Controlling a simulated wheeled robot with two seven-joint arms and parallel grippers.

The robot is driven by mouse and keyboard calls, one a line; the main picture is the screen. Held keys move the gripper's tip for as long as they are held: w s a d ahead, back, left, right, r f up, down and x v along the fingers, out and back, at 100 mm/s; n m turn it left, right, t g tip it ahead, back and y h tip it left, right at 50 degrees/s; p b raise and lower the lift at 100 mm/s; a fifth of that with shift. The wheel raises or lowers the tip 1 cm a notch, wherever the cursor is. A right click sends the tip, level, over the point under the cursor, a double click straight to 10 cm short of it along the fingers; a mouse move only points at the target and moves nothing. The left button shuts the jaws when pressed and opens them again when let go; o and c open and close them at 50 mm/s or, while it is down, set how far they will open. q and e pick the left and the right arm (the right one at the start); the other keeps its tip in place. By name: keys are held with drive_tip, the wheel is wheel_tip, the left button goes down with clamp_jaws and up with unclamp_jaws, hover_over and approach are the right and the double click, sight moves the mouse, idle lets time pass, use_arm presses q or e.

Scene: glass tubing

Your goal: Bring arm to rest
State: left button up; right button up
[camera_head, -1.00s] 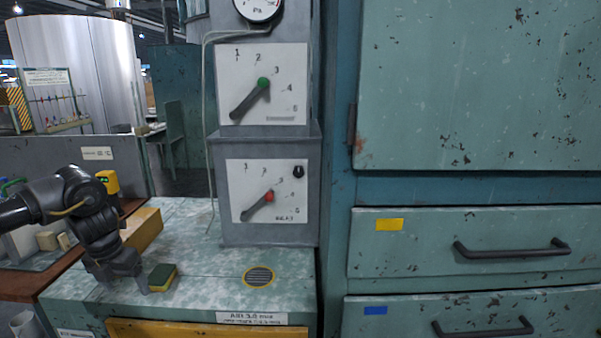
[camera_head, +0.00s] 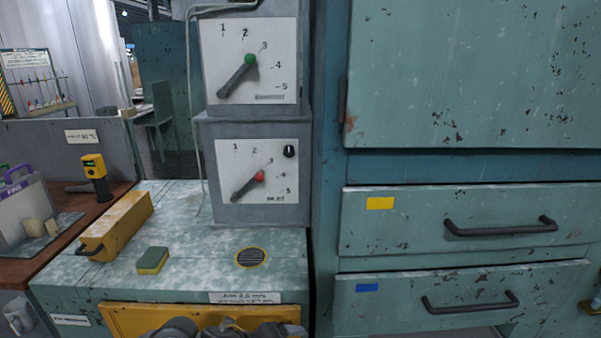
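Dark grey links of my own arm show at the bottom edge, in front of the yellow drawer front (camera_head: 130,318). Their fingers do not show, and I cannot tell for sure which arm they belong to. Neither gripper is visible in the head view. The green and yellow sponge (camera_head: 153,261) lies on the mottled teal bench top (camera_head: 205,262), with nothing touching it.
A yellow box with a handle (camera_head: 117,224) lies left of the sponge. A round grille (camera_head: 251,258) is set in the bench top. Behind stand two dial panels, the upper (camera_head: 272,45) and lower (camera_head: 275,150). Drawers with dark handles (camera_head: 500,228) are at right.

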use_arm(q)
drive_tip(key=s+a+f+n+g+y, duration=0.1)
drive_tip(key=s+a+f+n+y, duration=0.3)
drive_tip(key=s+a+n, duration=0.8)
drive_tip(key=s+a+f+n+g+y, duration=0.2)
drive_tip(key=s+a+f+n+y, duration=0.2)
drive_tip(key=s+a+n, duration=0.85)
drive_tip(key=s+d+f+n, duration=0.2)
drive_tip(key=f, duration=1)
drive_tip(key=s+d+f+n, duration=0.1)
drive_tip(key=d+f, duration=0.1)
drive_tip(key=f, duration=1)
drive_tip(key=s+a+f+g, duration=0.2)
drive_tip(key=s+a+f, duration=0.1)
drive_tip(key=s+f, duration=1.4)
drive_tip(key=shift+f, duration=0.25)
